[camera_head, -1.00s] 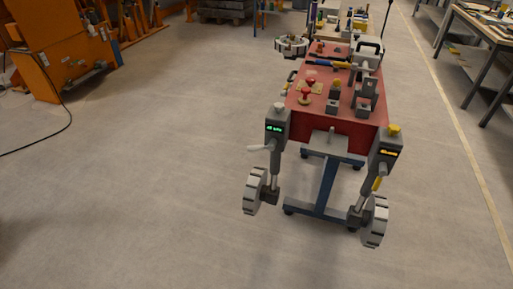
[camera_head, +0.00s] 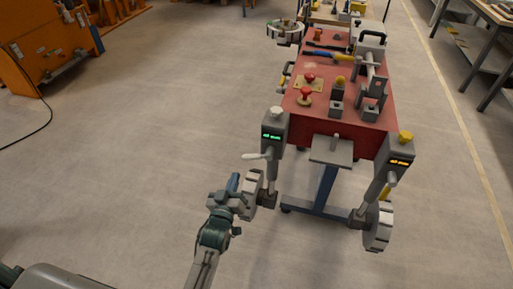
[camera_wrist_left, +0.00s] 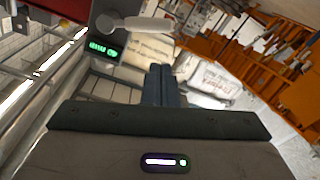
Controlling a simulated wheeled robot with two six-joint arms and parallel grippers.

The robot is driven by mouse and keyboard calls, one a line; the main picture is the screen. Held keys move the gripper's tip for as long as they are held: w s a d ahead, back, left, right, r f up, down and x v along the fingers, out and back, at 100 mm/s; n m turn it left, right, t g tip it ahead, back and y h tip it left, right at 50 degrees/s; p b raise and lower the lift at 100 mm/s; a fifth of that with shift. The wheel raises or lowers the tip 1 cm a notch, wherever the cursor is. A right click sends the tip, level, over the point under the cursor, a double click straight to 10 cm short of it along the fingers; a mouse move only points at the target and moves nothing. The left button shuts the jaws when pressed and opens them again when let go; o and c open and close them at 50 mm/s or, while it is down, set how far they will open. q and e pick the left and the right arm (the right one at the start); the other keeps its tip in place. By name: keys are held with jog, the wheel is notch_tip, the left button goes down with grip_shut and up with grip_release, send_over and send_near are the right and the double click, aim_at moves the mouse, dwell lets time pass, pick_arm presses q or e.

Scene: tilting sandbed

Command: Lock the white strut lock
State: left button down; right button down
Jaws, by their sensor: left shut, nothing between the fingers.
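The white strut lock is a pale lever (camera_head: 256,156) sticking out to the left from the grey left strut (camera_head: 273,133), which has a green display. My left gripper (camera_head: 234,182) is below and a little left of the lever, apart from it, in front of the left wheel. Its fingers are shut together and empty. In the left wrist view the white lever (camera_wrist_left: 145,23) lies above the shut fingertips (camera_wrist_left: 160,68), beside the green display. My right gripper is not in view.
A red-topped cart (camera_head: 318,122) carries several fixtures and tools. Its right strut (camera_head: 392,160) has an amber display, a yellow knob and a yellow lever (camera_head: 385,191). The left wheel (camera_head: 252,195) is close to my gripper.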

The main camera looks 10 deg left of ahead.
aim_at(256, 156)
pick_arm(q)
jog(key=r, duration=0.1)
jog(key=w+r+t, duration=0.1)
jog(key=r, duration=0.1)
jog(key=shift+d+r, duration=0.15)
jog(key=shift+d, duration=0.05)
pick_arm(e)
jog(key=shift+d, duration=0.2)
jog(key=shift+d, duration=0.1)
